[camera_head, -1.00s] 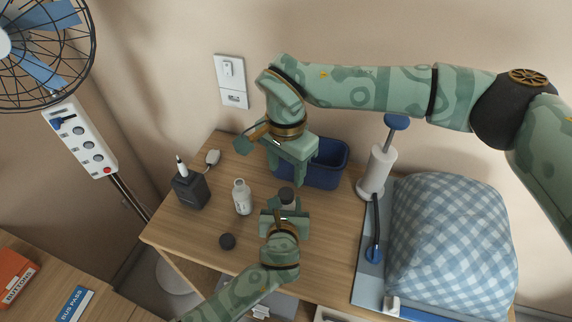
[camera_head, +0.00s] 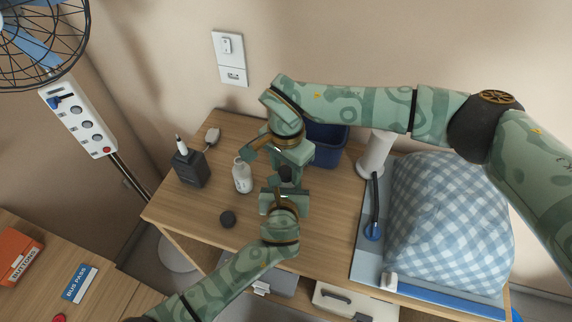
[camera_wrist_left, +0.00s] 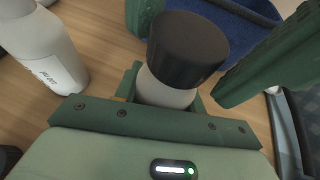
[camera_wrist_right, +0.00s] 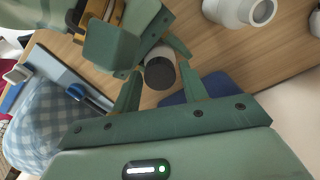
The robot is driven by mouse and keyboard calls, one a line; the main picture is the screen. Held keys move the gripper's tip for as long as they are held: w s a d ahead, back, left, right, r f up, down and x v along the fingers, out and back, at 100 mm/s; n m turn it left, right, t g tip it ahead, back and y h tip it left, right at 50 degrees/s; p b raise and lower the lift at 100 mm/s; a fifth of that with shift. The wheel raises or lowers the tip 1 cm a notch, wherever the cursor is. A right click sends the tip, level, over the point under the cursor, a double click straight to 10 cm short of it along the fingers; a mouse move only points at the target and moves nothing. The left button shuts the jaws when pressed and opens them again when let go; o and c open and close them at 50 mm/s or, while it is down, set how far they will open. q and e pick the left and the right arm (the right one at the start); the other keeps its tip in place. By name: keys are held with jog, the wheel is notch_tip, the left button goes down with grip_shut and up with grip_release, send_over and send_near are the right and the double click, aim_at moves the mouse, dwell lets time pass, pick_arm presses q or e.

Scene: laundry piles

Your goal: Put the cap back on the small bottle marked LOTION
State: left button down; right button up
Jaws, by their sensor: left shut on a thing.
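My left gripper (camera_head: 284,196) is shut on a small white bottle (camera_wrist_left: 165,92) and holds it upright above the table. A black cap (camera_wrist_left: 187,45) sits on top of this bottle; it also shows in the right wrist view (camera_wrist_right: 160,73). My right gripper (camera_wrist_right: 161,92) is open, with its fingers on either side of the cap and gaps visible. Another white bottle (camera_head: 242,177), open at the top, stands on the table left of my grippers; its label is too small to read.
A dark box (camera_head: 188,168) with a white-tipped item stands at the table's left. A blue bin (camera_head: 328,146) is behind my right gripper. A white roll (camera_head: 376,154) and a checked blue cloth bundle (camera_head: 448,222) on a board fill the right. Front centre is clear.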

jog(key=c, duration=0.7)
jog(key=m, duration=0.8)
jog(key=shift+m, duration=0.4)
jog(key=m, duration=1.2)
jog(key=o, duration=1.2)
jog(key=shift+c, duration=0.2)
notch_tip(320, 180, up, 12)
